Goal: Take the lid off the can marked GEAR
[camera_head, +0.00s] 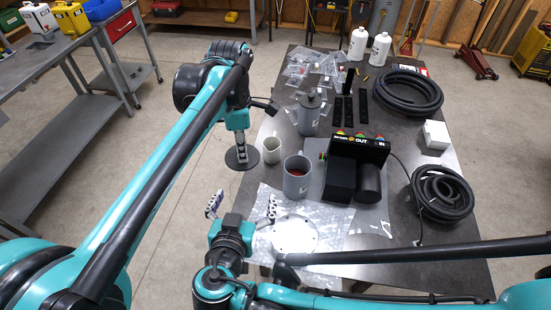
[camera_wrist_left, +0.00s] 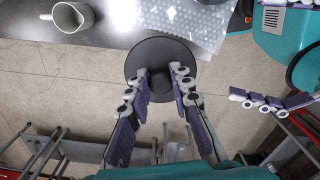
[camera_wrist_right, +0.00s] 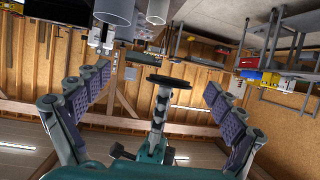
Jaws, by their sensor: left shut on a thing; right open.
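My left gripper (camera_head: 240,150) is shut on a dark round lid (camera_head: 233,160), held level just off the table's left edge, over the floor. The lid also fills the middle of the left wrist view (camera_wrist_left: 162,50), between the fingers, and shows edge-on in the right wrist view (camera_wrist_right: 168,81). A grey can (camera_head: 297,185) stands open with something red inside. A second grey can (camera_head: 309,118) behind it has its lid on. I cannot read a GEAR marking on either. My right gripper (camera_head: 242,206) is open and empty above the table's near left corner.
A grey mug (camera_head: 271,151) stands between the lid and the open can. Bubble wrap with a white disc (camera_head: 295,236) lies in front.

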